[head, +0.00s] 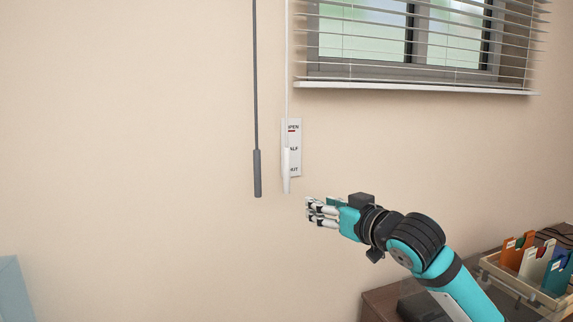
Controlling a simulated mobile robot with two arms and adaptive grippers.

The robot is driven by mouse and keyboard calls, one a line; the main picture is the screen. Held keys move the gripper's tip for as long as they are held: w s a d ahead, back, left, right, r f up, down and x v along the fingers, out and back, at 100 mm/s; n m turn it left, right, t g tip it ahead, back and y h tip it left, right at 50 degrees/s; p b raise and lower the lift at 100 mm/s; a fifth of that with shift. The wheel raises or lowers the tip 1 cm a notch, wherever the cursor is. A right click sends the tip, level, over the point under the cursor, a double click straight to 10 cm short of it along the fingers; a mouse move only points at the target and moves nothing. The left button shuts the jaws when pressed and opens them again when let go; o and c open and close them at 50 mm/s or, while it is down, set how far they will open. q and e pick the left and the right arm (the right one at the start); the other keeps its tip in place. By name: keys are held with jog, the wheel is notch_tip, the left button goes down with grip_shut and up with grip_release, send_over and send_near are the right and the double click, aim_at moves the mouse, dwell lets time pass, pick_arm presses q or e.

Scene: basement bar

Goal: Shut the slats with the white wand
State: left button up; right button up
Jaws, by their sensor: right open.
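The white wand (287,165) hangs upright against the beige wall, its thicker grip at the lower end. Behind it a small white plate (297,150) carries partly covered words that look like OPEN, HALF and SHUT, with a red mark by the top word. The blind's slats (420,68) at the upper right are tilted open, with the window showing between them. My right gripper (311,213) is open and empty, just below and to the right of the wand's lower end, apart from it. My left gripper is not in view.
A dark grey wand (257,174) hangs just left of the white one. At the lower right, a wooden tray (505,277) with coloured cards or folders stands on a brown surface (383,302). A pale blue object (10,290) shows at the lower left. The wall between is clear.

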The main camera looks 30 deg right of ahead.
aim_at(289, 163)
notch_tip(289, 163, up, 6)
jog(key=t, duration=0.1)
jog(key=w+p, duration=0.2)
jog(key=w, duration=0.3)
jog(key=w+d+p, duration=0.1)
jog(key=w+p, duration=0.1)
jog(key=w, duration=0.3)
jog(key=w+p, duration=0.2)
jog(key=w, duration=0.3)
jog(key=shift+w+d+f+p, duration=0.2)
jog(key=shift+p, duration=0.1)
jog(key=shift+w+f, duration=0.1)
jog(key=shift+w, duration=0.45)
grip_shut()
